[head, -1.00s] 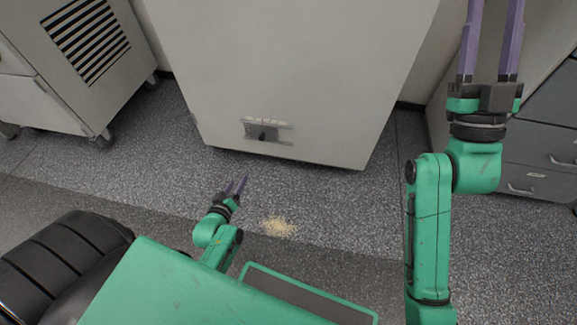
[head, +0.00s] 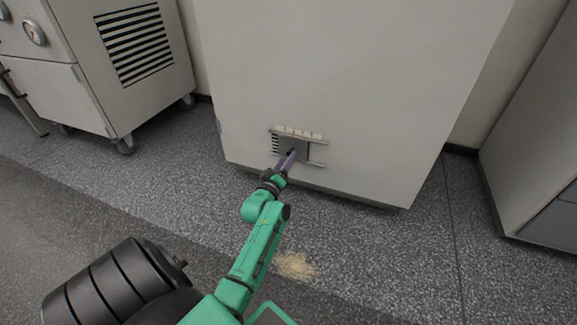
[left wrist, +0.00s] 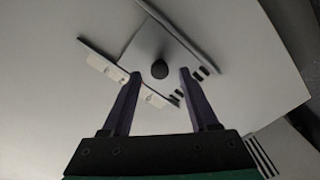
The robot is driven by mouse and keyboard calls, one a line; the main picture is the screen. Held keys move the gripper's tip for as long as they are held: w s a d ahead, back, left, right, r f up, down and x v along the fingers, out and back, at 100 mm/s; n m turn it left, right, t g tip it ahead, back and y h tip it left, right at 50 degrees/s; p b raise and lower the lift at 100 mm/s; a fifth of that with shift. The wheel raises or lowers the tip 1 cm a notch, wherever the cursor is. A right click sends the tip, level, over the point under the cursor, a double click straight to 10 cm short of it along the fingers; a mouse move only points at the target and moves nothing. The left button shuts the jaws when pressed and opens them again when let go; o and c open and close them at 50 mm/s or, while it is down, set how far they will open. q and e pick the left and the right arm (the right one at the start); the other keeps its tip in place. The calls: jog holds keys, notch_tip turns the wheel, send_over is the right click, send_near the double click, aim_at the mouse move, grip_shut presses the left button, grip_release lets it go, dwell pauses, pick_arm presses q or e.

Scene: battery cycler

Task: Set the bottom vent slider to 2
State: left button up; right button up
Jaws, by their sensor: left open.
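The bottom vent slider (head: 301,147) is a grey plate with a dark round knob, set between two rails low on the front of a large pale cabinet (head: 345,80). Dark vent slots (head: 275,144) show to the left of the plate. A pale label strip (head: 298,133) runs along the top rail; its markings are too small to read. My left gripper (head: 289,155) is at the plate in the head view. In the left wrist view its fingers (left wrist: 160,75) are open, with the knob (left wrist: 160,69) between the tips and a gap on each side. My right gripper is out of view.
A louvred cabinet (head: 95,75) on castors stands at the left, and another pale cabinet (head: 535,150) at the right. A small beige pile (head: 296,266) lies on the grey speckled floor. The floor before the large cabinet is otherwise clear.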

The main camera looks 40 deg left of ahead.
pick_arm(q)
jog(key=shift+x, duration=1.05)
jog(key=shift+c, duration=0.3)
grip_shut()
jog(key=shift+d, duration=0.1)
